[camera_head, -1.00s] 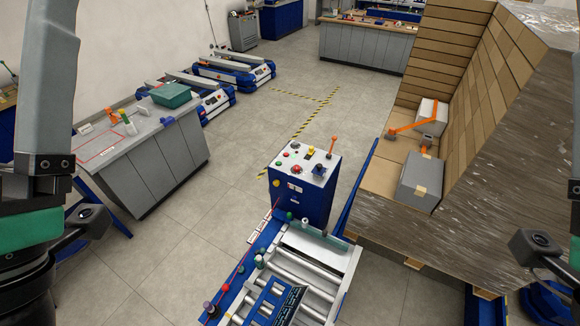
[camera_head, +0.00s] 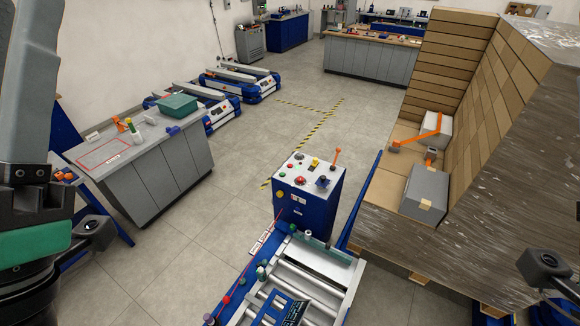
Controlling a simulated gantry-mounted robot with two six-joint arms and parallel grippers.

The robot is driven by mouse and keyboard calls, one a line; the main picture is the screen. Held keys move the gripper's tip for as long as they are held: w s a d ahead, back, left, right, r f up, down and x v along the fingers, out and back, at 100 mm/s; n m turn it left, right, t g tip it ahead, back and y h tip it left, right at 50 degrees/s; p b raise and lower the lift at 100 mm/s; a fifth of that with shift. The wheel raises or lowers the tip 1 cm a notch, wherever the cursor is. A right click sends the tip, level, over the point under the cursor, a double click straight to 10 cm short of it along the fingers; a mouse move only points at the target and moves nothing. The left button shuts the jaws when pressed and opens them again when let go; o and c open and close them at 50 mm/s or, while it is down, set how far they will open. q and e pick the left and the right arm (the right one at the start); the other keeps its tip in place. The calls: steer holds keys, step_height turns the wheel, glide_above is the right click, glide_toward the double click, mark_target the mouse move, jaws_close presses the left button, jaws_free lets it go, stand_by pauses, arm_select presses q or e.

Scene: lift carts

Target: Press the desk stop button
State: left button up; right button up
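A blue control desk (camera_head: 312,212) with a light grey top stands in the middle. Which one is the stop button cannot be read from labels. My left arm shows at the left edge and a part of my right arm at the lower right. Both grippers' fingers are out of frame, and nothing of mine touches the desk.
A blue roller cart (camera_head: 238,291) adjoins the desk in front. A pallet of stacked cartons (camera_head: 536,165) stands close on the right. A grey workbench (camera_head: 163,175) with a green bin (camera_head: 179,105) is at left. Open floor (camera_head: 195,222) lies between bench and desk.

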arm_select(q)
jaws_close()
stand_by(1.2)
